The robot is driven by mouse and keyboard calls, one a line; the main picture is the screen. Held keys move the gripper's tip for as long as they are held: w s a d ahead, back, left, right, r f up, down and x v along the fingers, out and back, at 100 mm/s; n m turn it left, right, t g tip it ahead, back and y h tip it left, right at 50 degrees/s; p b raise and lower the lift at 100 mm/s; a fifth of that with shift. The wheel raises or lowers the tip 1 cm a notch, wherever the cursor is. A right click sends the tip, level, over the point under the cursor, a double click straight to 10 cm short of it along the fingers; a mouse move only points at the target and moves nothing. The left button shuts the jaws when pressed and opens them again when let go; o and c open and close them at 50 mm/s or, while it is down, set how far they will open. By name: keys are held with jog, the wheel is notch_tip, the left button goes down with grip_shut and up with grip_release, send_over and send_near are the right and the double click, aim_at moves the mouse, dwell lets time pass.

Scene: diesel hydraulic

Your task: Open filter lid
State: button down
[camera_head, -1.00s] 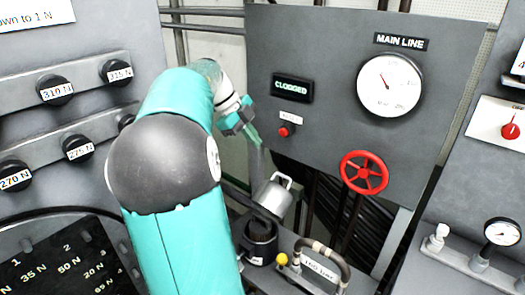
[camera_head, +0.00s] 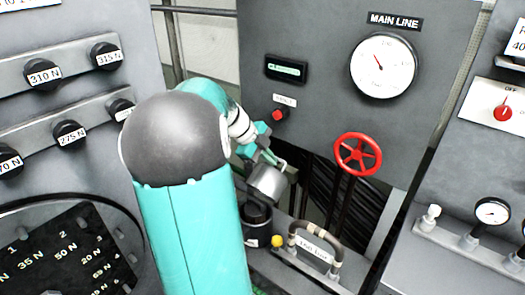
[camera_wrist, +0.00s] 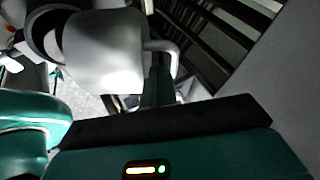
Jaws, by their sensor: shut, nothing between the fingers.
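The filter lid (camera_head: 268,183) is a grey metal cylinder with a bent-rod handle. It stands tilted up above the black filter housing (camera_head: 257,222), leaning to the right. In the wrist view the lid (camera_wrist: 105,50) fills the upper left, with its handle (camera_wrist: 168,58) on the right side and the housing's dark ring (camera_wrist: 45,35) beyond it. My teal gripper (camera_head: 266,156) is shut and empty, close against the lid's handle end. A teal finger (camera_wrist: 157,88) shows by the handle; I cannot tell whether it touches.
A yellow-knobbed fitting (camera_head: 278,242) and a curved grab handle (camera_head: 318,240) stand right of the housing. A red valve wheel (camera_head: 358,153), a red button (camera_head: 279,115) and a lit display (camera_head: 286,69) are on the panel behind. Knob rails (camera_head: 70,133) flank my arm on the left.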

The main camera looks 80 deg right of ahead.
jog(key=shift+s+f, duration=0.1)
jog(key=shift+s+d+f, duration=0.15)
jog(key=shift+s+d, duration=0.05)
jog(key=shift+d, duration=0.3)
jog(key=shift+s+d, duration=0.15)
jog(key=shift+d, duration=0.35)
